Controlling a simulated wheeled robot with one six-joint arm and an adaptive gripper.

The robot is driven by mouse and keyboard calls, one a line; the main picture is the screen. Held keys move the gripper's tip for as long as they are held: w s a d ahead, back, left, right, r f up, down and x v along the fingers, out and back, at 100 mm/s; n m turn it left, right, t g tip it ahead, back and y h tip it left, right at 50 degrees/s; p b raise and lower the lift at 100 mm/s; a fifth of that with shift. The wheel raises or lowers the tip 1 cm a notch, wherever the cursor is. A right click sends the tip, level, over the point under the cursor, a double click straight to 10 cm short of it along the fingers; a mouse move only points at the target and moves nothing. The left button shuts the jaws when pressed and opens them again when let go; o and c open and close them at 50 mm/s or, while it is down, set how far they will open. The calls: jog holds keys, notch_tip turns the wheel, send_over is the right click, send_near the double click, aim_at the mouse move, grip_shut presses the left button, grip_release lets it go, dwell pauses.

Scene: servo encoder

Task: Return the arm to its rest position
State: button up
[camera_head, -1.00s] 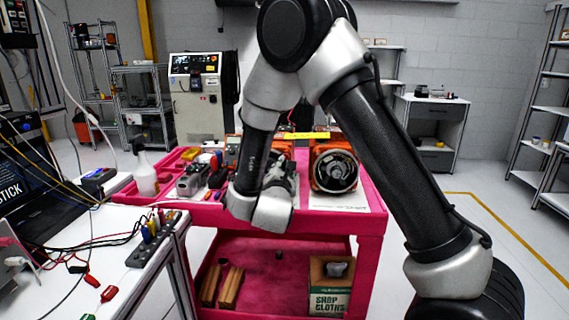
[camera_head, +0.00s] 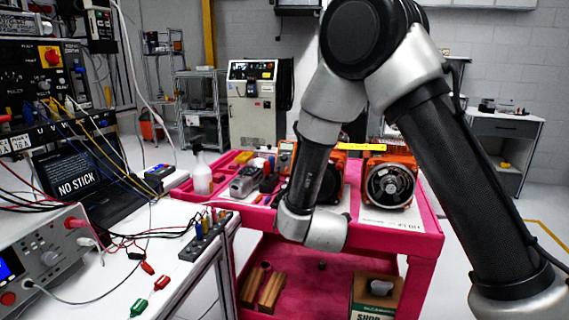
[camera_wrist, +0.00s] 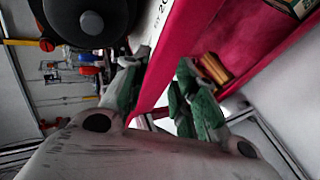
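My arm (camera_head: 310,180) is bent, with its upper part raised and its forearm hanging down in front of the pink cart (camera_head: 420,243). Its wrist end (camera_head: 312,228) is at the cart's front edge in the head view. The fingers are hidden there. In the wrist view my gripper (camera_wrist: 160,97) shows two green-padded fingers spread apart, with nothing seen between them but the cart's pink edge behind. An orange motor unit (camera_head: 402,160) with a round dark face stands on the cart top, right of the forearm.
A white bench (camera_head: 190,275) with a laptop (camera_head: 80,185), cables and a power supply (camera_head: 45,255) is at left. The cart top holds a spray bottle (camera_head: 202,178) and tools. Its lower shelf holds wooden blocks (camera_head: 262,288) and a cardboard box (camera_head: 378,296).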

jog(key=s+a+f+m+g+y, duration=0.2)
jog(key=s+a+m+g+y, duration=0.15)
jog(key=s+g, duration=0.2)
jog(key=s+d+r+m+g, duration=0.3)
jog(key=s+d+r+m, duration=0.2)
jog(key=s, duration=0.3)
jog(key=s+d+r+m+h, duration=0.1)
jog(key=s+d+r+m, duration=0.3)
jog(key=s+d+r, duration=0.4)
jog(key=s+d+r+m+h, duration=0.2)
jog(key=s+d+r+m, duration=0.2)
jog(key=s+d+r, duration=0.5)
jog(key=d+r, duration=0.1)
jog(key=d, duration=0.5)
jog(key=shift+d+r+m+t, duration=0.25)
jog(key=shift+r+m+t, duration=0.1)
jog(key=shift+r, duration=0.05)
jog(key=shift+s, duration=0.1)
